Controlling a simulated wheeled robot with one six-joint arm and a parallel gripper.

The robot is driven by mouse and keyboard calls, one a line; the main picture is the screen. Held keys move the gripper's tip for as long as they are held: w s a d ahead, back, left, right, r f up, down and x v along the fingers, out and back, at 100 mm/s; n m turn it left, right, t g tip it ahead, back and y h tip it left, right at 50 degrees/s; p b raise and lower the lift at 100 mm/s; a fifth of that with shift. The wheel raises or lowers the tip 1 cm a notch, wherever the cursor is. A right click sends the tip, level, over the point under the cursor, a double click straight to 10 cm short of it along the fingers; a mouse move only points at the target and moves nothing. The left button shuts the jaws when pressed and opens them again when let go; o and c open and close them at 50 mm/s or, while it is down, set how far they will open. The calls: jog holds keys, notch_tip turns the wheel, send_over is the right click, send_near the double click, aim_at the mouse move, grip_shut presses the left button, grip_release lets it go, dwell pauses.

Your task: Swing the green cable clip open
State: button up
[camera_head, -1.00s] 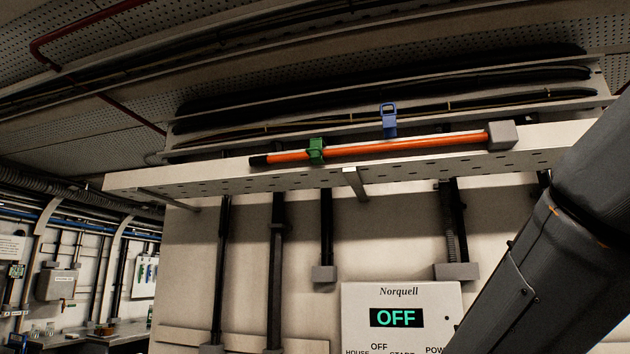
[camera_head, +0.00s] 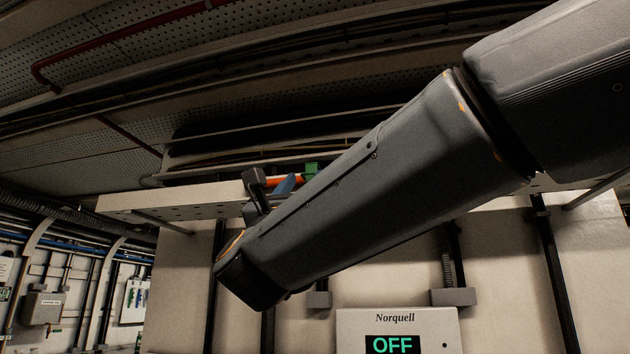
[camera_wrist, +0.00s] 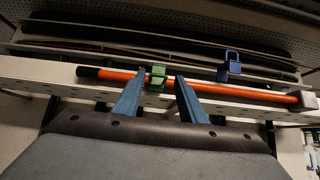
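The green cable clip (camera_wrist: 157,75) sits around the orange cable (camera_wrist: 215,88) and looks closed. In the head view my arm covers most of the cable, and part of the green clip (camera_head: 312,168) shows above it. My gripper (camera_wrist: 159,82) is open, its two blue fingers spread and pointing up at the tray. A dark piece of the gripper and a blue finger (camera_head: 285,186) show in the head view.
A blue clip (camera_wrist: 230,66) stands upright to the right along the pale perforated tray (camera_wrist: 60,77). A grey block (camera_wrist: 304,101) sits at the cable's right end. Black cables (camera_wrist: 150,38) run behind. A Norquell panel reading OFF (camera_head: 395,335) is below.

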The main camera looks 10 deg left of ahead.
aim_at(308, 174)
jog(key=shift+y, duration=0.3)
jog(key=shift+p+x, duration=1.1)
jog(key=shift+x, duration=1.25)
grip_shut()
